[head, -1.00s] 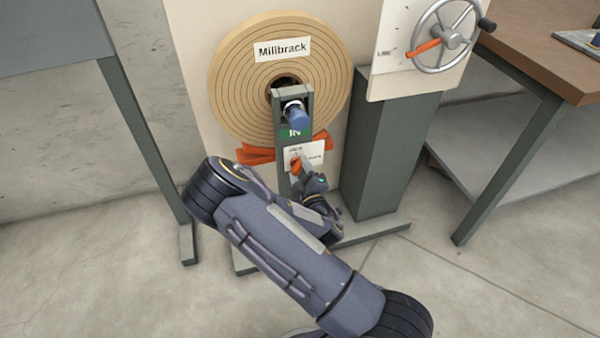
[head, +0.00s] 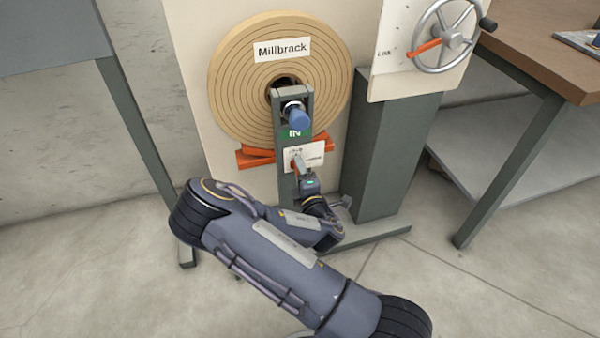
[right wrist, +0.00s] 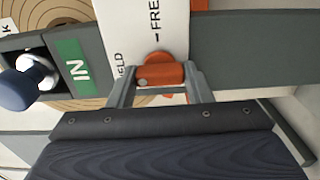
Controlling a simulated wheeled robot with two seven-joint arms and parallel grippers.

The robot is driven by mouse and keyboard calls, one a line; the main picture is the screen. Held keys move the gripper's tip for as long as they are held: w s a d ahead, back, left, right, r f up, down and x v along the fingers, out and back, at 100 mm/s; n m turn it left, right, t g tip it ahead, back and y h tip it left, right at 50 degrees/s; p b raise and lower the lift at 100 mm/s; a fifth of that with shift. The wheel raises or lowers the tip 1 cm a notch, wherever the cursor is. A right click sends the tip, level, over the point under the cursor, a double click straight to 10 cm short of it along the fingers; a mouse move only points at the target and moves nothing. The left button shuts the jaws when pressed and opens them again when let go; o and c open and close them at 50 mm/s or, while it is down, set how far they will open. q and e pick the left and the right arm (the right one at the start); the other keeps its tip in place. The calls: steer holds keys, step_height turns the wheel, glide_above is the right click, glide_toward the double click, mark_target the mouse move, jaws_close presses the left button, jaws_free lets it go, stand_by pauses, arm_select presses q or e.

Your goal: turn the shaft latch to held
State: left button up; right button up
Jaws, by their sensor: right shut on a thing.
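The shaft latch is a small orange handle (right wrist: 160,73) on a white plate (head: 315,153) low on the grey upright. In the head view the gripper largely covers it. The plate carries HELD and FREE marks; in the right wrist view FREE is above the handle and HELD is left of it. My right gripper (right wrist: 160,84) is shut on the handle, one finger on each side; it also shows in the head view (head: 299,166). I cannot tell exactly which mark the handle points at. My left gripper is not in view.
Above the latch are a green IN sign (head: 295,133), a blue knob (head: 299,118) and the coiled Millbrack roll (head: 235,80). Orange bars (head: 258,158) lie behind the upright. A handwheel (head: 447,38) is at upper right, beside a workbench (head: 540,50). The floor (head: 480,290) is clear.

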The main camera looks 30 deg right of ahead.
stand_by(0.3)
steer(key=o, duration=1)
steer(key=p+v, duration=0.1)
steer(key=v, duration=0.7)
